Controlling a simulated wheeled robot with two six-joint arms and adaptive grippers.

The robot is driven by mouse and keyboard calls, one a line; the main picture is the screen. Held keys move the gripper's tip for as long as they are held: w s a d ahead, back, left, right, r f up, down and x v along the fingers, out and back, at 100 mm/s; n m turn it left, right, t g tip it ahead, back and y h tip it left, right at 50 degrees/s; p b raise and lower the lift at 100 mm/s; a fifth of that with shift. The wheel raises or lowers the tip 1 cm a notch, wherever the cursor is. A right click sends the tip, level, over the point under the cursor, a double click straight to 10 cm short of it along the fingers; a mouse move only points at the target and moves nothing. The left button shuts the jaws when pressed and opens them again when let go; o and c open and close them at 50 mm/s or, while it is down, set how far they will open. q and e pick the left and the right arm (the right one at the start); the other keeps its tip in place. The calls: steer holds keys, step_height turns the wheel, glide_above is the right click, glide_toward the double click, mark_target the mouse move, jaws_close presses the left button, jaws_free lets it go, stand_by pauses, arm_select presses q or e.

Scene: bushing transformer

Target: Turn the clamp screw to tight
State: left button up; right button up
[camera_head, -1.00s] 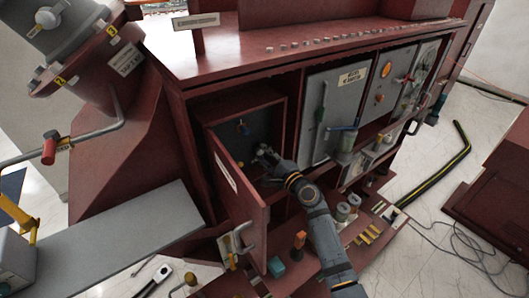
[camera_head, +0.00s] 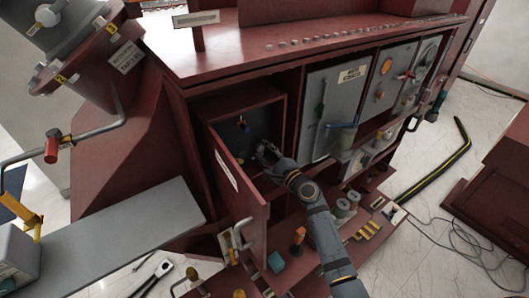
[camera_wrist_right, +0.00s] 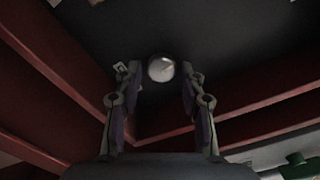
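The clamp screw appears to be the round, pale metal head (camera_wrist_right: 161,68) with a line across it, on the dark back panel in the right wrist view. My right gripper (camera_wrist_right: 160,80) is open, with one finger on each side of that head. A gap shows between the head and each finger, and I cannot tell how deep the fingers reach. In the head view my right gripper (camera_head: 263,148) is inside the open compartment and looks dark. The screw is not clear there, likely hidden by the gripper. My left gripper is not in view.
The compartment's red door (camera_head: 237,190) stands open to the left of my right arm. Red compartment walls (camera_wrist_right: 50,60) surround the gripper. A grey panel with levers (camera_head: 330,110) is to the right. Jars (camera_head: 346,206) stand below.

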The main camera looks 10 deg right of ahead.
steer(key=shift+o, duration=0.5)
steer(key=shift+s+d, duration=0.15)
steer(key=shift+s, duration=0.1)
steer(key=v, duration=1.1)
steer(key=shift+s, duration=0.2)
